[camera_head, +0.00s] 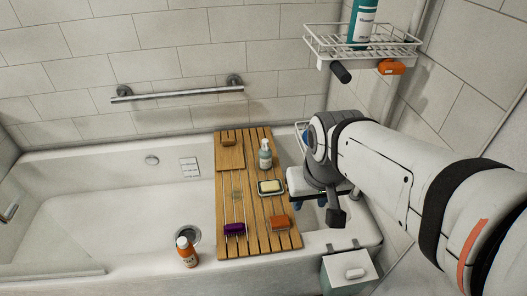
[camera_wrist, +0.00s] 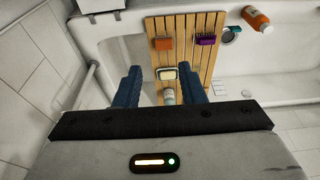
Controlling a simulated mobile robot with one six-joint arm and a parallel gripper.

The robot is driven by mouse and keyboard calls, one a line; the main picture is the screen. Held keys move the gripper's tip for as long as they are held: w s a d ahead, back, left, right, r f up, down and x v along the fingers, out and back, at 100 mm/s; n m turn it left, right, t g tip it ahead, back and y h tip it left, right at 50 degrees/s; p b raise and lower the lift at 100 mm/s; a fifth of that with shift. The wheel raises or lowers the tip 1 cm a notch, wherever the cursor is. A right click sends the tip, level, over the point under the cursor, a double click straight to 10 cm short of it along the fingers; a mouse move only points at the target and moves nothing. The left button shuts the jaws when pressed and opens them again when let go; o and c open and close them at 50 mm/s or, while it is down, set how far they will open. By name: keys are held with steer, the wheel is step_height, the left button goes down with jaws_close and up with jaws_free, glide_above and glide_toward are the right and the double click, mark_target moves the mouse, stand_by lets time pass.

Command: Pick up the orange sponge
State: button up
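An orange sponge-like block (camera_head: 279,222) lies on the wooden bath tray (camera_head: 256,243), near its front right edge. It also shows in the wrist view (camera_wrist: 164,43), beyond my fingertips. Another orange block (camera_head: 391,67) is at the wire rack at upper right; I cannot tell which is the sponge meant. My gripper (camera_wrist: 159,68) is open, with its two blue fingers wide apart and nothing between them touching. It points over the tray, apart from the orange block.
An orange bottle (camera_head: 187,252) stands on the tub's front rim. The wire rack (camera_head: 362,43) holds a teal bottle (camera_head: 362,22).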

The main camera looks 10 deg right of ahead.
mark_target(280, 221)
steer(key=shift+o, duration=0.8)
steer(key=shift+a+f, duration=0.1)
steer(key=shift+a, duration=0.1)
steer(key=o, duration=0.9)
steer(key=shift+g, duration=0.4)
steer(key=w+f+b, duration=0.3)
steer(key=w+f, duration=0.1)
steer(key=f, duration=0.1)
steer(key=w+f+b, duration=0.3)
steer(key=w+f, duration=0.1)
steer(key=f, duration=0.2)
steer(key=w+f+b, duration=0.3)
steer(key=w+f, duration=0.2)
steer(key=f, duration=0.1)
steer(key=shift+a+f+b, duration=0.1)
steer(key=shift+b, duration=0.3)
steer(key=shift+o, duration=0.3)
steer(key=w+f+b, duration=0.1)
steer(key=w+f, duration=0.1)
steer(key=f, duration=0.3)
steer(key=w+f+b, duration=0.2)
steer(key=w+f, duration=0.1)
steer(key=f, duration=0.3)
steer(key=w+f+b, duration=0.2)
steer(key=f, duration=0.4)
steer(key=shift+w, duration=0.35)
steer(key=shift+w+f+b, duration=0.1)
steer(key=shift+f+b, duration=0.75)
steer(key=shift+f, duration=1.95)
